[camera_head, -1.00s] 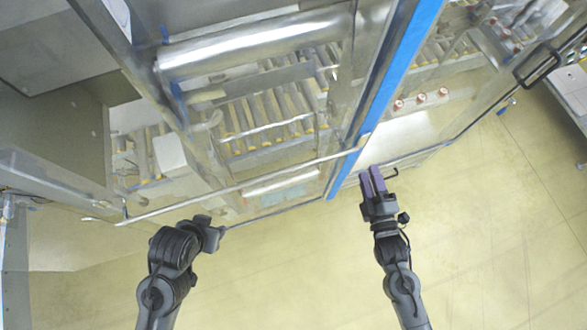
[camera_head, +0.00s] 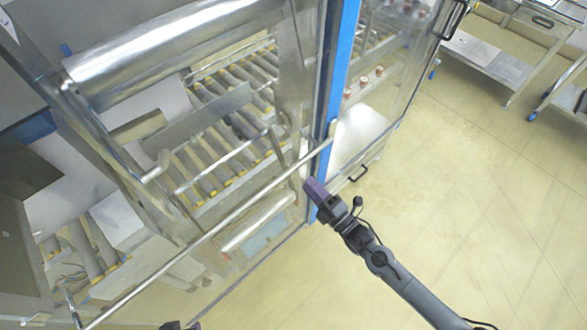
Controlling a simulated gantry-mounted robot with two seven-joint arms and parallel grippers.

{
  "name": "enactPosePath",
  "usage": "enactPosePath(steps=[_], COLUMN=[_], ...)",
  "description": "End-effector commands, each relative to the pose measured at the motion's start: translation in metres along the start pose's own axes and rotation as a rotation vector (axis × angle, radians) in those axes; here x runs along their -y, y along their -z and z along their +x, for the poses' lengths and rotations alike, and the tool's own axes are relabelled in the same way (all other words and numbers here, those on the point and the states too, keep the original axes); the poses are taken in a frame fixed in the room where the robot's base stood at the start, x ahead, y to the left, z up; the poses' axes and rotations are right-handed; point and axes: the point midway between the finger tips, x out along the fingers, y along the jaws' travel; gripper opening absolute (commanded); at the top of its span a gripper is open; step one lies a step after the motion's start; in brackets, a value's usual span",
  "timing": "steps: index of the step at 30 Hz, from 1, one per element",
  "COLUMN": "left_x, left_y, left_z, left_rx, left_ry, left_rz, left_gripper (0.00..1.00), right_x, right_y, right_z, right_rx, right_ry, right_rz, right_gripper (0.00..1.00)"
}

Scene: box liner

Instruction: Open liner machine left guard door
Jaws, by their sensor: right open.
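The liner machine's left guard door (camera_head: 215,262) is a clear panel in the left half of the head view. It appears closed against the blue post (camera_head: 338,70). A long metal bar (camera_head: 215,230) runs slantwise across its front, ending near the post. My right gripper (camera_head: 311,186) has purple fingers and is open and empty. Its tips are just in front of the blue post's lower part, below the bar's right end; I cannot tell whether they touch anything. Only a dark scrap of my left gripper (camera_head: 180,325) shows at the bottom edge.
A clear panel right of the post carries a black handle (camera_head: 452,20); a smaller black handle (camera_head: 358,173) is lower down. Rollers (camera_head: 235,118) lie behind the left panel. A metal cart (camera_head: 495,58) stands at upper right. The floor at right is clear.

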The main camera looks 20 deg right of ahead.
Motion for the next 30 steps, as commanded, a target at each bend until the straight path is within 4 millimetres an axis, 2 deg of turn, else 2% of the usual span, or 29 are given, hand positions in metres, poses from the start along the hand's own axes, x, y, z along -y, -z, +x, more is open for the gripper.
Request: enactPosePath(steps=[6, 15, 28, 29, 30], left_x=[0.002, 0.004, 0.002, 0.002, 0.002], left_y=[0.0, -0.001, -0.001, -0.001, -0.001], left_z=[-0.002, -0.002, -0.001, -0.001, -0.001], left_rx=[0.001, 0.005, 0.005, 0.005, 0.005], left_ry=[0.005, 0.011, 0.006, 0.005, 0.004], left_rz=[0.005, 0.012, 0.006, 0.005, 0.003], left_gripper=[0.43, 0.43, 0.43, 0.43, 0.43], right_x=[-0.001, 0.0, 0.0, 0.0, 0.0], right_y=[0.0, 0.0, 0.0, 0.0, 0.0], right_z=[0.038, 0.073, 0.081, 0.081, 0.081], right_rx=[0.0, 0.0, 0.0, 0.0, 0.0], right_ry=[-0.002, -0.001, 0.001, 0.001, 0.001], right_rz=[0.001, 0.001, 0.001, 0.0, 0.001], right_gripper=[0.41, 0.41, 0.41, 0.39, 0.33])
